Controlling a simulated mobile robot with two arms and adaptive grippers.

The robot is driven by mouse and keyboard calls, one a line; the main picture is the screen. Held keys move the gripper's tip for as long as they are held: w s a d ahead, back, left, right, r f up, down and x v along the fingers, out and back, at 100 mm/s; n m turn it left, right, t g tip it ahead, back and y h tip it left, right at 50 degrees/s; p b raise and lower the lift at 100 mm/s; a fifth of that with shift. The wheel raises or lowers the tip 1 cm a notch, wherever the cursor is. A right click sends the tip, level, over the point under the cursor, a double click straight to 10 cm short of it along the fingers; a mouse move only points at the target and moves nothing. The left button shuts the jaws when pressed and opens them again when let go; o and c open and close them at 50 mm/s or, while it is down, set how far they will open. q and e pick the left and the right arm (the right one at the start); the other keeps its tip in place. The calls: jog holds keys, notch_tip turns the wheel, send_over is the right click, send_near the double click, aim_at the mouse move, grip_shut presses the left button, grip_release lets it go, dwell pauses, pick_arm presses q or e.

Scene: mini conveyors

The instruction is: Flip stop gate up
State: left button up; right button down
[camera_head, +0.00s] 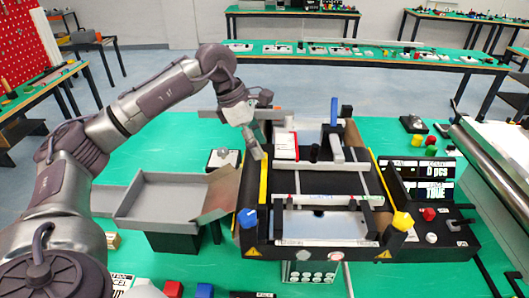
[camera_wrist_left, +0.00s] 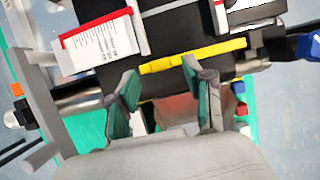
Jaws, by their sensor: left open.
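The mini conveyor unit (camera_head: 258,190) stands on the green table, with black sides and yellow strips. I cannot tell for sure which part is the stop gate. My left gripper (camera_head: 256,143) is at the unit's left side, pointing down. In the left wrist view, its fingers (camera_wrist_left: 163,106) are apart, with a yellow strip (camera_wrist_left: 190,55) just beyond them and nothing clearly held. My right gripper is not in view.
A grey tray (camera_head: 160,200) stands left of the unit. Front corners carry a blue knob (camera_head: 248,218) and a yellow knob (camera_head: 402,221). A display panel (camera_head: 420,178) and a red button (camera_head: 429,214) are at the right. A large roller conveyor (camera_head: 495,165) borders the right edge.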

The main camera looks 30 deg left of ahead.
aim_at(264, 175)
pick_arm(q)
jog(key=shift+p+x, duration=0.35)
jog(key=shift+x, duration=1.8)
jog(key=shift+c, duration=0.3)
grip_shut()
